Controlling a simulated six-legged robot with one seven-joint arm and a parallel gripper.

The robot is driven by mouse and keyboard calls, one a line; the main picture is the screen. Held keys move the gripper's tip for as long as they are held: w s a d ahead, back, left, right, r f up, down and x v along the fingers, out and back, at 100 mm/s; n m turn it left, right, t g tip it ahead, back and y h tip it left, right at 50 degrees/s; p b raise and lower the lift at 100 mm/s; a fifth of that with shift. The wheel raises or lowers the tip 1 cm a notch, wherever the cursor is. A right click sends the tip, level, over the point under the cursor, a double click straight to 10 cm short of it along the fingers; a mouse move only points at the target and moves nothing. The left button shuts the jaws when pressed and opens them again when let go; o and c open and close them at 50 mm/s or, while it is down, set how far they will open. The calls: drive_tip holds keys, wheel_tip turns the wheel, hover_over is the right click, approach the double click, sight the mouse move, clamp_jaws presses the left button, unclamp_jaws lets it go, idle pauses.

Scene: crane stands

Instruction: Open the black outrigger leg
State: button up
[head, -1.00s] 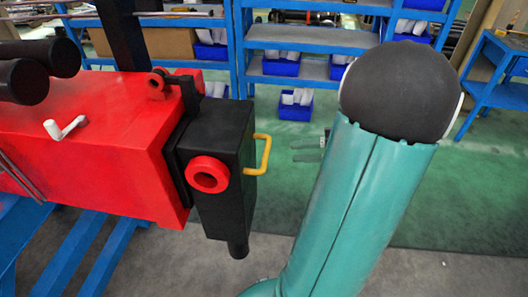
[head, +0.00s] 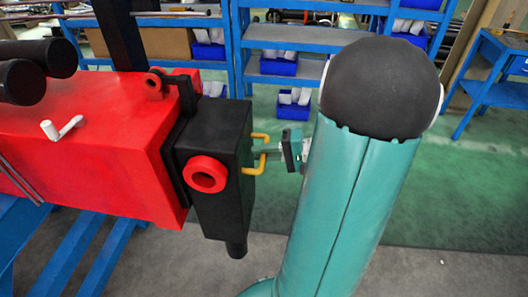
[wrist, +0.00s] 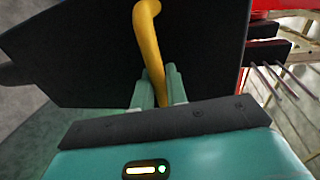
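The black outrigger leg (head: 222,175) is a dark upright block at the right end of the red beam. It has a red ring on its front and a yellow handle (head: 260,171) on its right side. My gripper (head: 262,152) is at that handle, with its teal fingers across its middle. In the wrist view the yellow handle (wrist: 148,30) runs down between my two fingertips (wrist: 160,72), which are close together and appear shut on it. The leg's black face (wrist: 75,50) fills the area behind. The inner finger contact is partly hidden.
The red beam (head: 80,155) rests on blue supports (head: 70,250) at the left. Blue shelves (head: 310,40) with bins stand behind, and a blue table (head: 495,75) at the far right.

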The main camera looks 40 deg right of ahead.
drive_tip(key=shift+s+d, duration=0.1)
clamp_jaws()
drive_tip(key=f+v, duration=0.1)
drive_tip(key=v, duration=0.6)
drive_tip(key=shift+s+d+f, duration=0.25)
drive_tip(key=shift+s, duration=0.15)
drive_tip(key=o, duration=0.7)
unclamp_jaws()
drive_tip(key=shift+c, duration=0.2)
drive_tip(key=v, duration=1.4)
drive_tip(key=shift+a+f, duration=0.1)
